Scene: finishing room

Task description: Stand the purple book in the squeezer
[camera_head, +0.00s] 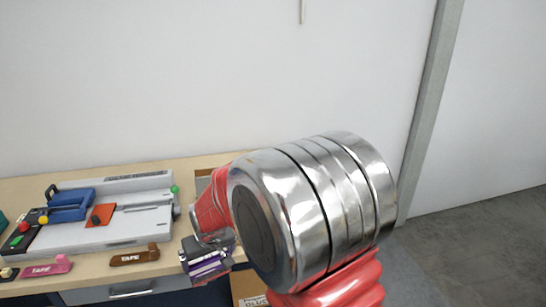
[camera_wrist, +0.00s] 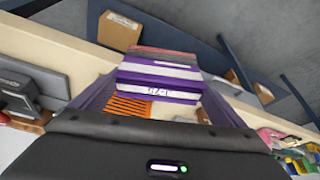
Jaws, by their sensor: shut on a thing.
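The purple book (camera_wrist: 160,88) is in my gripper (camera_wrist: 160,100), between its two fingers, with purple covers, pale page edges and light lettering in the wrist view. In the head view the purple book (camera_head: 207,265) shows small at the tip of my gripper (camera_head: 205,255), over the front edge of the bench, apart from the bench machine. The gripper is shut on it. My large metal arm joint hides part of the bench behind it. I cannot tell for sure which thing is the squeezer.
A grey-white machine (camera_head: 130,225) with a blue block (camera_head: 70,204) and an orange piece (camera_head: 100,215) stands on the wooden bench (camera_head: 190,240). Pink (camera_head: 50,267) and brown (camera_head: 135,257) tape dispensers lie in front. A cardboard box (camera_head: 248,287) is below. An orange slatted thing (camera_wrist: 130,106) shows beside the book.

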